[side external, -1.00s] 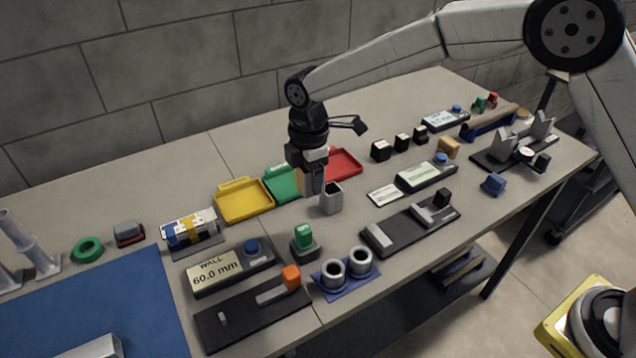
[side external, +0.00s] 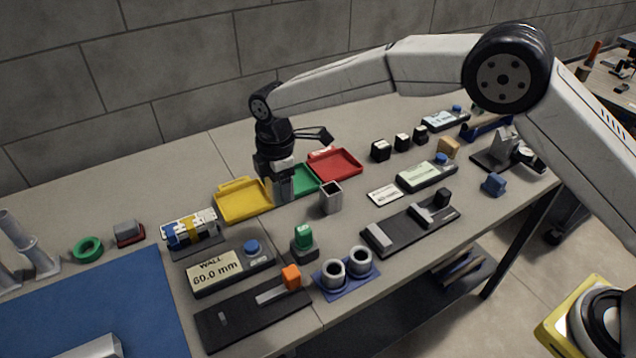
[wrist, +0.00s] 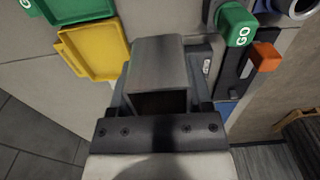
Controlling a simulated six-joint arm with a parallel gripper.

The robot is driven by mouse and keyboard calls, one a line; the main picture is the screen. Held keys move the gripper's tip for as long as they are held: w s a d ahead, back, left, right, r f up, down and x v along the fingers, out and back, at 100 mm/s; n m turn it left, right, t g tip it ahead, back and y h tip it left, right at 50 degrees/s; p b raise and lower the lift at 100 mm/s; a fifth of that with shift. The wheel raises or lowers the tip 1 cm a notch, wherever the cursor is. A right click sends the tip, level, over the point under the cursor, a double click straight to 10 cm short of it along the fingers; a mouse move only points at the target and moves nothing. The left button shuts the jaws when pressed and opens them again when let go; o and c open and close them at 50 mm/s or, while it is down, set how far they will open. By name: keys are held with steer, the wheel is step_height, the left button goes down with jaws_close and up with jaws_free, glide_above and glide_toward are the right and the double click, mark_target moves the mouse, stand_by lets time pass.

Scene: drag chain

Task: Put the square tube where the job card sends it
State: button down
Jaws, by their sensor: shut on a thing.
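My gripper (side external: 282,192) is shut on a grey square tube (wrist: 158,62). In the wrist view the tube's hollow end faces the camera, between the dark jaws. In the side view my gripper hangs between the yellow tray (side external: 243,201) and the green tray (side external: 305,181), hiding part of the green one; its exact height is unclear. Another grey square tube (side external: 330,198) stands upright and open-topped on the table, right of my gripper. A red tray (side external: 335,163) lies beyond the green one. A white card (side external: 384,195) lies on the table; its print is too small to read.
A display reading "WALL 60.0 mm" (side external: 215,269), a green GO block (side external: 304,238), an orange-handled slide (side external: 291,277) and two grey rings (side external: 346,265) stand nearer the front. A black fixture (side external: 410,226) lies at right. Bare table lies behind the trays.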

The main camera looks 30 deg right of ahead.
steer(key=shift+f, duration=0.15)
glide_above(284, 227)
steer(key=shift+f, duration=2.4)
steer(key=shift+f, duration=2.25)
stand_by(1.4)
jaws_free()
step_height(284, 227, up, 8)
stand_by(0.6)
steer(key=shift+f, duration=0.1)
